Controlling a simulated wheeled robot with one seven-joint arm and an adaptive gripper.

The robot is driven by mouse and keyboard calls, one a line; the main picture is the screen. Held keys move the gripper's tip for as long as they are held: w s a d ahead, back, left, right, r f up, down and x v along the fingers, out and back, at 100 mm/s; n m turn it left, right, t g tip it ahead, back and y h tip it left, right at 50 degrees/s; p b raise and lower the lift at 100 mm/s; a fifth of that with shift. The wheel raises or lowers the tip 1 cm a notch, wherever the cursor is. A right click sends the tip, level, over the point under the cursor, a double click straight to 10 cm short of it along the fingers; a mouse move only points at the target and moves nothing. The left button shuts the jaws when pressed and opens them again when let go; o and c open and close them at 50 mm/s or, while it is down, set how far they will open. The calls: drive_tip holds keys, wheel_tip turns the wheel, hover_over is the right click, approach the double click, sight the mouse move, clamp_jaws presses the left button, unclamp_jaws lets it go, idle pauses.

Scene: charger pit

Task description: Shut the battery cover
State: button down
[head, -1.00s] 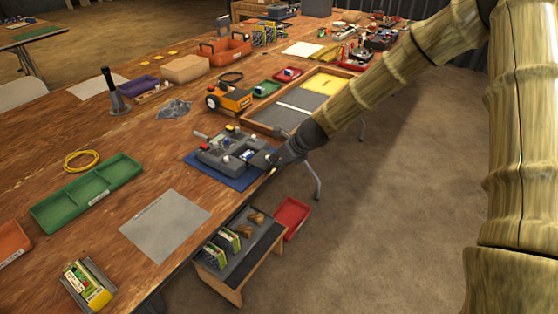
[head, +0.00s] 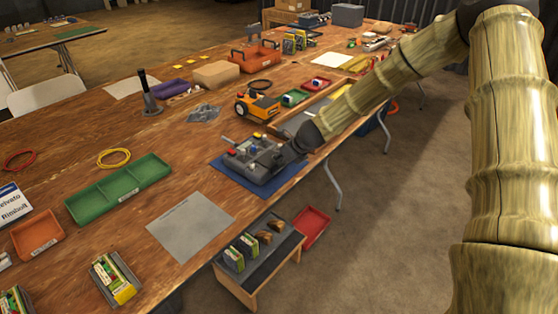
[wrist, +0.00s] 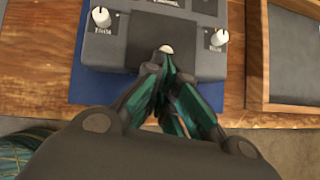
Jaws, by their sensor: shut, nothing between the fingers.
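The grey device (head: 242,161) lies on a blue mat (head: 229,175) at the table's near edge. In the wrist view its grey body (wrist: 115,52) has a white knob (wrist: 101,16) at the left and another (wrist: 219,38) at the right. My gripper (wrist: 165,62) is shut and empty, its fingertips together at the device's near edge by a small pale round part (wrist: 166,49). I cannot tell whether they touch it. In the head view my gripper (head: 284,158) covers the device's right side. I cannot make out the battery cover or its position.
A wooden-framed tray (wrist: 285,115) lies right of the mat in the wrist view. An orange wheeled robot (head: 257,105) stands behind the device. A green tray (head: 118,188) and grey sheet (head: 190,226) lie left. A low bench (head: 258,262) stands below the table edge.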

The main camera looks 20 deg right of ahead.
drive_tip(key=shift+a, duration=0.1)
drive_tip(key=s+f+v, duration=0.1)
drive_tip(key=v, duration=1.2)
drive_tip(key=shift+s+d+f+p, duration=0.15)
drive_tip(key=shift+s+d+p, duration=0.25)
drive_tip(key=s+a+f+n+g+h, duration=0.1)
drive_tip(key=s+a+f+n+g, duration=0.15)
drive_tip(key=s+f+n, duration=0.7)
drive_tip(key=s+a+f+n+g+h, duration=0.25)
drive_tip(key=s+f+n, duration=0.6)
drive_tip(key=f, duration=0.65)
drive_tip(key=s+a+f+n, duration=0.2)
drive_tip(key=s+f+n, duration=0.1)
drive_tip(key=s, duration=0.5)
drive_tip(key=s+a+f+n+g, duration=0.1)
drive_tip(key=s+a+f+n, duration=0.1)
drive_tip(key=s+n, duration=0.4)
drive_tip(key=s+a+f+n+g, duration=0.1)
drive_tip(key=s+f+n, duration=0.3)
drive_tip(key=s, duration=0.7)
drive_tip(key=shift+s+a+f+y, duration=0.25)
drive_tip(key=shift+a+f+y, duration=0.15)
drive_tip(key=shift+a, duration=0.35)
